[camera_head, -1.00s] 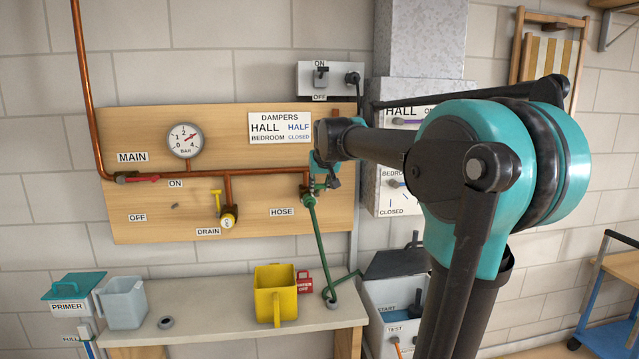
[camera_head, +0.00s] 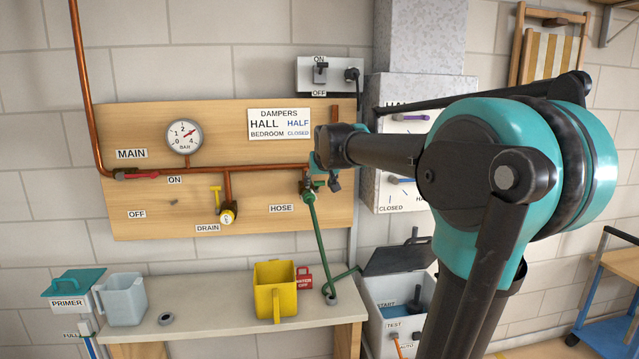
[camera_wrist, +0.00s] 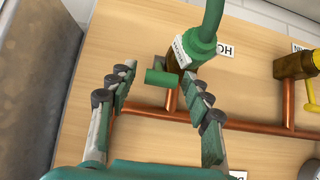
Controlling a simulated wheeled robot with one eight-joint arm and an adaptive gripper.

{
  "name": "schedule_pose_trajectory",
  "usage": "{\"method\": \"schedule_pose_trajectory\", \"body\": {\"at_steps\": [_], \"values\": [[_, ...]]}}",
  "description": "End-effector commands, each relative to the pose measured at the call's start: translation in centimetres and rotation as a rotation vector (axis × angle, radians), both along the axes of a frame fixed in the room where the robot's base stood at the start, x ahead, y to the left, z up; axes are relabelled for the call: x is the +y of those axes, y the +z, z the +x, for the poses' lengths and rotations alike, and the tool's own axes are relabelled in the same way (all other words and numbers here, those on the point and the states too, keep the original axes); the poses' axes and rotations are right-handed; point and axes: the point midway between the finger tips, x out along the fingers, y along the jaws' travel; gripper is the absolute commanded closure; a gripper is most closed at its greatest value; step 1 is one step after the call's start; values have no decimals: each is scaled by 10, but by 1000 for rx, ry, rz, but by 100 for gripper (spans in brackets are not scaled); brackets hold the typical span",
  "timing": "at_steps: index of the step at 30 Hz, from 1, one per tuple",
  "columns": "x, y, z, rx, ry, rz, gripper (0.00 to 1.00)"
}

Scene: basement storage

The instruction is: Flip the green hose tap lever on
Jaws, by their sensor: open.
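My gripper (camera_wrist: 158,82) is open, with one finger on each side of the lever's area. I cannot tell whether either fingertip touches the lever. In the head view my gripper (camera_head: 325,181) is at the tap, partly hidden by my own wrist.
The green hose (camera_head: 319,235) runs down from the tap to the bench. The yellow drain tap (camera_head: 227,214) and the red main lever (camera_head: 141,175) are to the left. A yellow jug (camera_head: 275,290) stands on the bench (camera_head: 215,325) below. The grey damper duct (camera_head: 417,95) is at the right.

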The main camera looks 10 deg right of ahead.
Motion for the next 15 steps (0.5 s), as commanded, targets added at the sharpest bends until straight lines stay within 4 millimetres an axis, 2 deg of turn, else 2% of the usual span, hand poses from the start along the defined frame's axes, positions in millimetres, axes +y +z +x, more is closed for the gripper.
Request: {"method": "schedule_pose_trajectory", "body": {"at_steps": [5, 15], "values": [[0, 9, -11, 0, 0, 0, 50], [0, 53, -62, 0, 1, 0, 50]]}}
